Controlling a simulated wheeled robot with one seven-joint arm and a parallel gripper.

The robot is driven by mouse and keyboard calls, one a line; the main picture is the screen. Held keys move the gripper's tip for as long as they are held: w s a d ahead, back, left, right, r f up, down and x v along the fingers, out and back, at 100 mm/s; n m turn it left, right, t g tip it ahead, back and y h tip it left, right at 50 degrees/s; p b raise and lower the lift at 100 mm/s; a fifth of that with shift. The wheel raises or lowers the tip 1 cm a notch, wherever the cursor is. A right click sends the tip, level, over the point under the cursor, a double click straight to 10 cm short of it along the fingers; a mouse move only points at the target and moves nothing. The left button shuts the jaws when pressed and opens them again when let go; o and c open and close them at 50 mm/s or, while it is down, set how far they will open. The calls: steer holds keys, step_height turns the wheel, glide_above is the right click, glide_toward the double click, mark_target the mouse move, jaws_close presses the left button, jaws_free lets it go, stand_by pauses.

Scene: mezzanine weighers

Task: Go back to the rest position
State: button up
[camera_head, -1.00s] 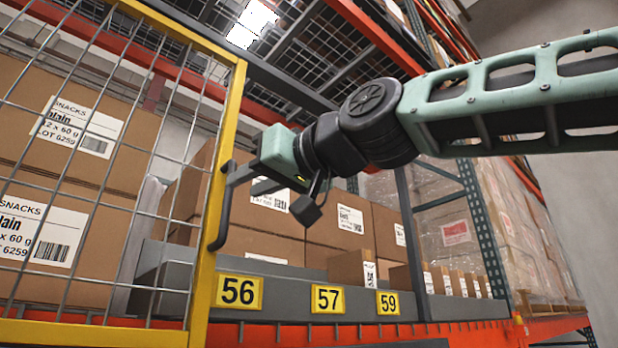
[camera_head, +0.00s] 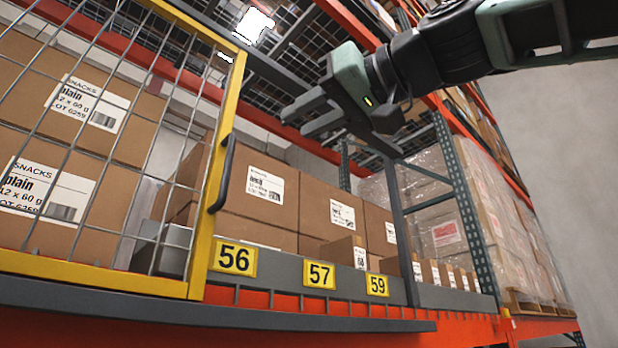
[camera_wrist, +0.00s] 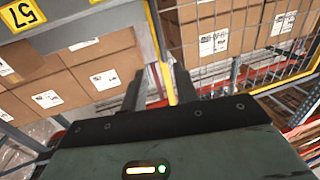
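My gripper (camera_head: 312,118) is in the upper middle of the head view, in the air in front of the upper shelf and clear of the yellow-framed mesh gate (camera_head: 217,165). Its two grey fingers stand apart with nothing between them. In the wrist view my gripper (camera_wrist: 158,80) also shows two separate, empty fingers. The gate's dark handle (camera_head: 222,175) is left of and below the gripper, not touched by it. The gate stands across the left part of the shelf.
Large cartons (camera_head: 262,190) and several small boxes (camera_head: 432,272) stand on the shelf behind the number plates 56 (camera_head: 233,258), 57 (camera_head: 319,275) and 59 (camera_head: 377,285). A blue-grey rack upright (camera_head: 468,210) and wrapped pallets (camera_head: 510,235) are at the right. The air before the shelf is free.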

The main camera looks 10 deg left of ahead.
stand_by(0.4)
steer(key=w+a+f+m+g+h, duration=0.1)
steer(key=w+f+h, duration=0.2)
steer(key=f, duration=0.8)
steer(key=w+a+f+m+g+h, duration=0.1)
steer(key=w+f+h, duration=0.1)
steer(key=f, duration=0.9)
steer(key=d+f+m+g+h, duration=0.1)
steer(key=d+f+g+h, duration=0.15)
steer(key=f, duration=1.55)
steer(key=s+d+f+g+h, duration=0.1)
steer(key=s+d+f+h, duration=0.1)
steer(key=s+d+f, duration=0.3)
steer(key=s+d+f+m+g+h, duration=0.1)
steer(key=s+d+f, duration=0.4)
steer(key=f, duration=0.8)
steer(key=s+d+f+g+h, duration=0.2)
steer(key=s+d+f+h, duration=0.2)
steer(key=d+f, duration=0.5)
steer(key=shift+s+m+h, duration=0.3)
steer(key=shift+s+h, duration=0.05)
steer(key=shift+s, duration=0.45)
steer(key=shift+s, duration=0.1)
